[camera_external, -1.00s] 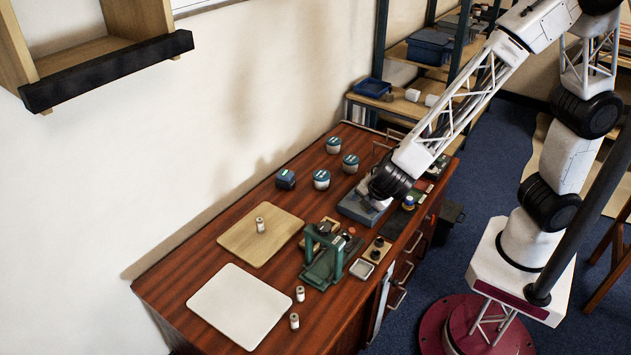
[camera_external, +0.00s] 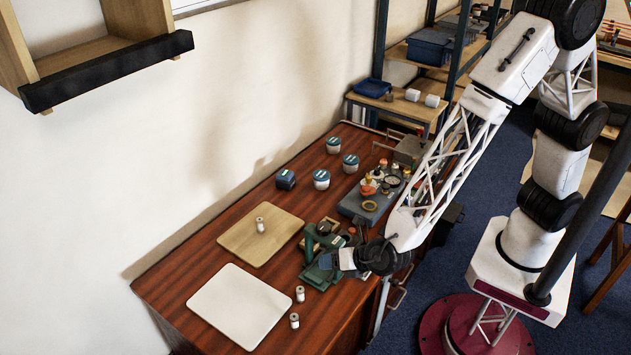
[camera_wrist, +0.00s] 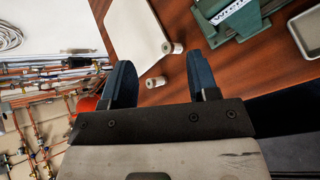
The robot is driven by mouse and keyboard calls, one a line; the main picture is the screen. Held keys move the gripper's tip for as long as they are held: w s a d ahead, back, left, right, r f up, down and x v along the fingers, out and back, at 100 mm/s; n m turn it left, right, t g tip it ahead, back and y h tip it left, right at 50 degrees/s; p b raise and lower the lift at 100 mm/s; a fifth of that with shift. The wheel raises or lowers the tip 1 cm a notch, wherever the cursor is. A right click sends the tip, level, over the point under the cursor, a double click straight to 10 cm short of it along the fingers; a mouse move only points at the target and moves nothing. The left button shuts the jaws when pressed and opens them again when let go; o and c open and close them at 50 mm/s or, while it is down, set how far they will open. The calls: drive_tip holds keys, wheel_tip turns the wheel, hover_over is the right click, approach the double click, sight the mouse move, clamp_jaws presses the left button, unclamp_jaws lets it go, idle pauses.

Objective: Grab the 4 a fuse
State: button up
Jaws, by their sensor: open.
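Several small white cylinders that look like fuses are in view; their ratings are too small to read. One (camera_external: 260,226) stands on the wooden board. Two more, an upper one (camera_external: 300,293) and a lower one (camera_external: 294,320), stand beside the white board's right edge. In the wrist view two white cylinders show, one (camera_wrist: 173,47) by the board and one (camera_wrist: 155,82) between the fingers in the picture, apart from them. In the wrist view my gripper (camera_wrist: 159,58) is open and empty.
The green vise (camera_wrist: 238,14) and a grey tray (camera_wrist: 308,30) are close by. The white board (camera_external: 240,307) and wooden board (camera_external: 245,244) lie flat. Jars (camera_external: 321,179) and a grey box with parts (camera_external: 357,206) stand behind. Copper pipes (camera_wrist: 40,120) show at left.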

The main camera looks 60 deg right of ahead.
sight(300, 293)
drive_tip(key=a+f+n, duration=0.1)
drive_tip(key=f+n, duration=0.1)
drive_tip(key=f, duration=0.1)
drive_tip(key=a+f+n+t, duration=0.1)
drive_tip(key=f+n, duration=0.2)
drive_tip(key=a+f+n+t, duration=0.1)
drive_tip(key=f+n, duration=0.1)
drive_tip(key=f, duration=0.1)
drive_tip(key=shift+w+a+f+n+y, duration=0.15)
drive_tip(key=shift+w+f+n+y, duration=0.15)
drive_tip(key=shift+n+y, duration=0.1)
drive_tip(key=shift+s+a+f+n+t, duration=0.1)
drive_tip(key=shift+a+f+n+t, duration=0.25)
drive_tip(key=shift+f+n+t, duration=0.25)
drive_tip(key=shift+f, duration=0.1)
drive_tip(key=shift+x, duration=1.3)
drive_tip(key=shift+a+x, duration=0.2)
drive_tip(key=shift+x, duration=2.4)
